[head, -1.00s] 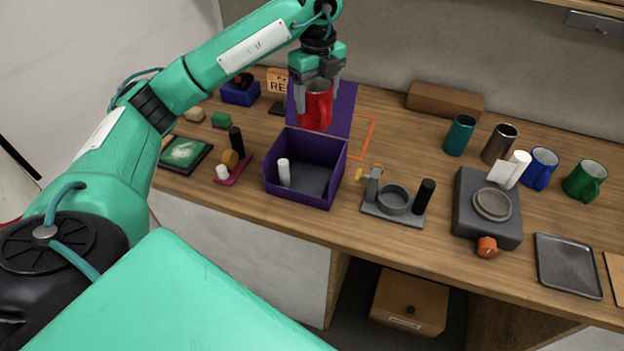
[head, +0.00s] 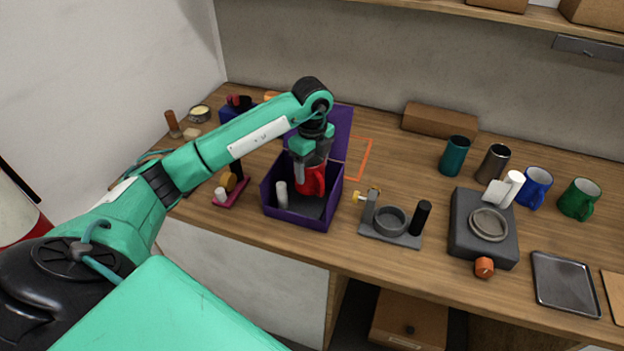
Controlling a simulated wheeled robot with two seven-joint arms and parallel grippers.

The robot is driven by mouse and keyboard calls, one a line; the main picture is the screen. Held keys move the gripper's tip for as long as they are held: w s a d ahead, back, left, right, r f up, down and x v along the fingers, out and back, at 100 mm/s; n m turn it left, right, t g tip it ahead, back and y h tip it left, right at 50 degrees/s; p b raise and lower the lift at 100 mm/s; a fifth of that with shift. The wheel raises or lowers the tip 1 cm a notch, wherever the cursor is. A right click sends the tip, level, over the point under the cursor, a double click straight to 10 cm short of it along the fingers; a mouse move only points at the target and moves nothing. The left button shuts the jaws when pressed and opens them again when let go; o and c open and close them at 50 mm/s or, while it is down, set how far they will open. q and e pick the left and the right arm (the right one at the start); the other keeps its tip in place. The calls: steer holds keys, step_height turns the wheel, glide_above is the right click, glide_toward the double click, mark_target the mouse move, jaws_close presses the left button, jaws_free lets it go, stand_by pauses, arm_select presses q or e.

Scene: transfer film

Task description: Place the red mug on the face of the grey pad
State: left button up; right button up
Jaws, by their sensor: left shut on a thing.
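The red mug (head: 312,181) is in my left gripper (head: 311,168), which is shut on it from above. The mug is upright inside the open purple box (head: 298,219), toward its back right. The grey pad (head: 308,206) is the dark grey floor area in that box, below the mug. The mug hides part of the pad, and I cannot tell whether its base touches it. A white cylinder (head: 282,194) stands at the left inside the box, beside the mug. My right gripper is not in view.
The purple lid (head: 336,127) stands open behind the box. A magenta rack (head: 232,195) is to the left; a grey ring stand (head: 392,222) is to the right. Farther right are a grey press (head: 484,232), a blue mug (head: 536,187), a green mug (head: 579,200) and a tray (head: 565,282).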

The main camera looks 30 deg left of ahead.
mark_target(312, 183)
arm_select(q)
step_height(312, 183, down, 2)
steer(key=shift+f, duration=0.1)
step_height(312, 183, down, 3)
steer(key=shift+f+p, duration=0.15)
steer(key=shift+p, duration=0.55)
steer(key=shift+f, duration=0.3)
steer(key=shift+f, duration=0.1)
steer(key=shift+f, duration=0.1)
steer(key=o, duration=1.2)
